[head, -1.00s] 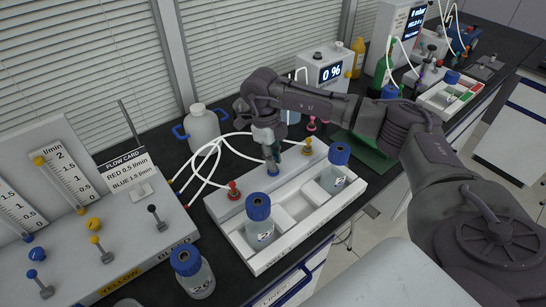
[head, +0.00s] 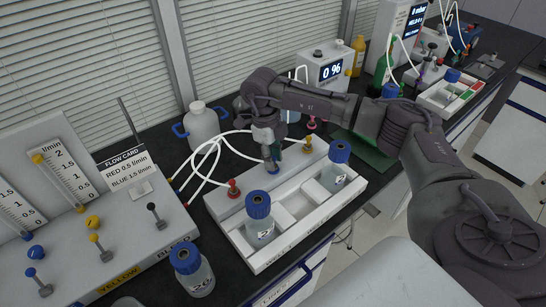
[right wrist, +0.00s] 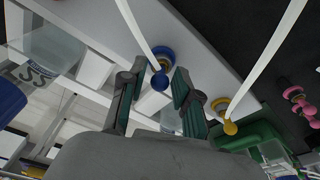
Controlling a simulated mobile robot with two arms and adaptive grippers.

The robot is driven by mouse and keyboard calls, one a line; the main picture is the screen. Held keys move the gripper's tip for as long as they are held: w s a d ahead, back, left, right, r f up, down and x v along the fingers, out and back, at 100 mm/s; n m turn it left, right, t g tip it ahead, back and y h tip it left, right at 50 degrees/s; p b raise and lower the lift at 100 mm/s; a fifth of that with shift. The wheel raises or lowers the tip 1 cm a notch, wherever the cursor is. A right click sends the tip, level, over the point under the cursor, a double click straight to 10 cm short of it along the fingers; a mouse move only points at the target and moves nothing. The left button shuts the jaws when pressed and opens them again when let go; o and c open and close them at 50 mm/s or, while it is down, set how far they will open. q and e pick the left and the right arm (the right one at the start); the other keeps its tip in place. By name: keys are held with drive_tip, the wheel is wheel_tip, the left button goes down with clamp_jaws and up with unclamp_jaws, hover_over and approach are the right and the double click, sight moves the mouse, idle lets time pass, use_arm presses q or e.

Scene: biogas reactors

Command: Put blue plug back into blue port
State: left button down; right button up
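The blue plug (right wrist: 160,81) has a round blue end on a white tube. In the right wrist view it lines up with the blue port (right wrist: 163,57), a blue ring on the white rack, and appears seated there; the exact depth cannot be told. My right gripper (right wrist: 153,88) is open, its two dark fingers apart on either side of the plug, with a visible gap to each. In the head view my right gripper (head: 270,158) points down over the blue port area at the rack's back ledge and partly hides the plug. My left gripper is out of view.
The white rack (head: 262,268) holds two blue-capped bottles (head: 260,225) (head: 337,172). A red plug (head: 234,188) and a yellow plug (head: 307,146) flank the blue one on the ledge. White tubes (head: 207,165) loop left to the flow panel (head: 140,235). Another bottle (head: 190,272) stands in front.

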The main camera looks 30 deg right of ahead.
drive_tip(key=shift+o, duration=0.6)
wheel_tip(320, 180, up, 12)
drive_tip(key=w, duration=0.1)
drive_tip(key=shift+w+a, duration=0.3)
drive_tip(key=shift+a, duration=0.1)
